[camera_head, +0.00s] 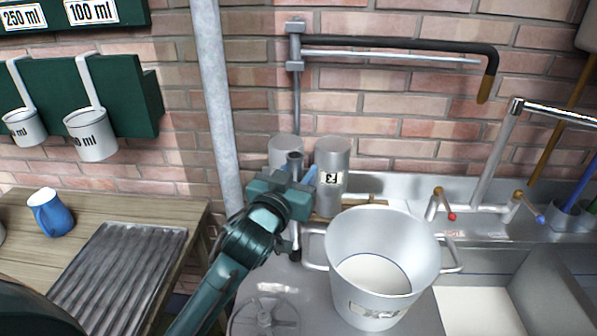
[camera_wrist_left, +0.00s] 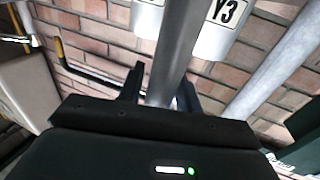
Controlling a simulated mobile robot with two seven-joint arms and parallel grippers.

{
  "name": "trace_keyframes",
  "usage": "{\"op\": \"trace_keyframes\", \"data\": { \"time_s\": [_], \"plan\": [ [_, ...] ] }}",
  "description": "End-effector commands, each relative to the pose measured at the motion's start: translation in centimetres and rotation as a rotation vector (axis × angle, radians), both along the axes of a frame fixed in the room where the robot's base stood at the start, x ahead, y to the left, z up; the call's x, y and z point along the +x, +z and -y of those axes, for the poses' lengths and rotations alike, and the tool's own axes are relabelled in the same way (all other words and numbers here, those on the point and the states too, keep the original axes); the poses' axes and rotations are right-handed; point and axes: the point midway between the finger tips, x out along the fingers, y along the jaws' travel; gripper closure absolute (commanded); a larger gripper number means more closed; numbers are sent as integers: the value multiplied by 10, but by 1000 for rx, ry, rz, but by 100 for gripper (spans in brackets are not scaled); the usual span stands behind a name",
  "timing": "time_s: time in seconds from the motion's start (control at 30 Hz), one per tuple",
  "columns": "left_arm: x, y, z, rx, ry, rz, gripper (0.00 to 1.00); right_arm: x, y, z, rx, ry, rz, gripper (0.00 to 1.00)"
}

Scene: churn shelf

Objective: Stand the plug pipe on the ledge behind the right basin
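The plug pipe is a grey metal tube with a dark lower end (camera_head: 295,254). It stands roughly upright in my left gripper (camera_head: 291,190), left of the big metal pot. In the left wrist view the pipe (camera_wrist_left: 178,45) runs between the two dark fingers of the left gripper (camera_wrist_left: 160,92), which appear closed on it. In the head view the gripper hides the pipe's middle. The right basin (camera_head: 560,290) is at the lower right. The metal ledge (camera_head: 478,226) behind it carries the taps. My right gripper is not in view.
A large pot (camera_head: 345,275) with side handles stands just right of the pipe. Two grey canisters (camera_head: 333,160) are behind the gripper. A grey post (camera_head: 217,100) rises at left.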

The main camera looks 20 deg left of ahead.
Motion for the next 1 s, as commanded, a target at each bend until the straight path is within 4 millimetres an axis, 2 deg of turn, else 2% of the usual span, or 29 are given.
{"op": "trace_keyframes", "data": {
  "time_s": [0.13, 0.4, 0.47, 0.57, 0.8, 1.0],
  "plan": [
    [0, 0, 0, 0, 0, 0, 55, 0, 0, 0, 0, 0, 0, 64],
    [0, 4, 0, 1, -1, 1, 55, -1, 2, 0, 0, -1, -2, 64],
    [-5, 2, 0, 0, -1, 0, 55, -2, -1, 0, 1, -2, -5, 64],
    [-21, 1, 0, -1, -1, 0, 55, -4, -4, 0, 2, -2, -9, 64],
    [-74, 0, -2, -2, -1, -2, 55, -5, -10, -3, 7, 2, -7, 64],
    [-107, 1, -4, 0, 0, -1, 55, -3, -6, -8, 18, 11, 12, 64]
  ]
}}
